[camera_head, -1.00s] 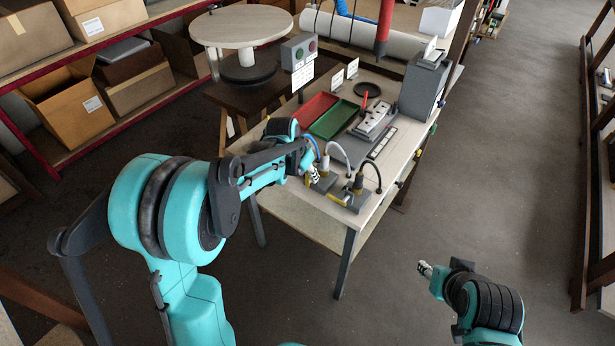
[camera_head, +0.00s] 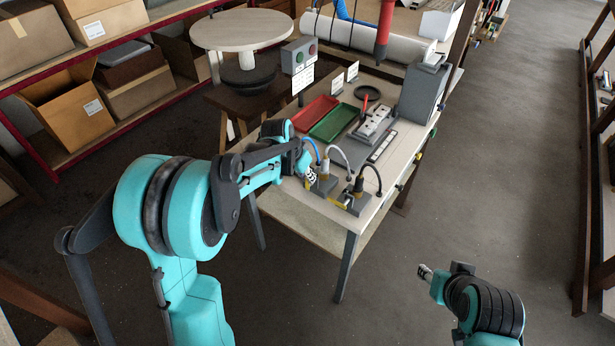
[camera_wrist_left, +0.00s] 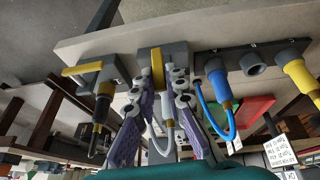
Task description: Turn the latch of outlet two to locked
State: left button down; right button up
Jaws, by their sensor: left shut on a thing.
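Three outlets with plugged cables stand along the table's front edge. The middle outlet (camera_wrist_left: 176,56) is a grey block with a white cable and a yellow latch (camera_wrist_left: 157,66). In the left wrist view this latch points up and down the picture. My left gripper (camera_wrist_left: 165,80) is shut on it; the fingers partly cover it. The gripper also shows in the head view (camera_head: 311,174). The outlet with the black cable (camera_wrist_left: 118,68) has a yellow latch (camera_wrist_left: 82,68) lying crosswise. The blue plug (camera_wrist_left: 217,84) is beside my fingers. My right gripper (camera_head: 424,271) hangs away from the table; its fingers are too small to judge.
A red tray (camera_head: 314,112) and a green tray (camera_head: 334,120) lie behind the outlets. A grey box (camera_head: 424,90) stands at the table's right end. A round-topped stand (camera_head: 241,30) is at the back left. The floor to the right is clear.

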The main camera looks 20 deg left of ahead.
pick_arm(q)
jog(key=a+h+b, duration=0.1)
jog(key=h, duration=0.1)
jog(key=a+f+n+g+h, duration=0.1)
jog(key=h, duration=0.1)
jog(key=w+a+g+h+b, duration=0.1)
jog(key=h, duration=0.2)
jog(key=shift+f+n+b, duration=0.3)
jog(key=shift+f, duration=0.05)
jog(key=h+b, duration=0.1)
jog(key=f+n+h+b, duration=0.1)
jog(key=h, duration=0.1)
jog(key=a+f+g+h+b, duration=0.1)
jog(key=h, duration=0.1)
jog(key=shift+w+b, duration=0.2)
jog(key=shift+b, duration=0.1)
jog(key=shift+f+n+h+b, duration=0.3)
jog(key=shift+n+h, duration=0.2)
jog(key=shift+h, duration=0.5)
jog(key=shift+f+n+h, duration=0.25)
jog(key=shift+n+h, duration=0.05)
jog(key=shift+h, duration=0.6)
jog(key=c, duration=1.6)
grip_release()
jog(key=shift+o, duration=0.2)
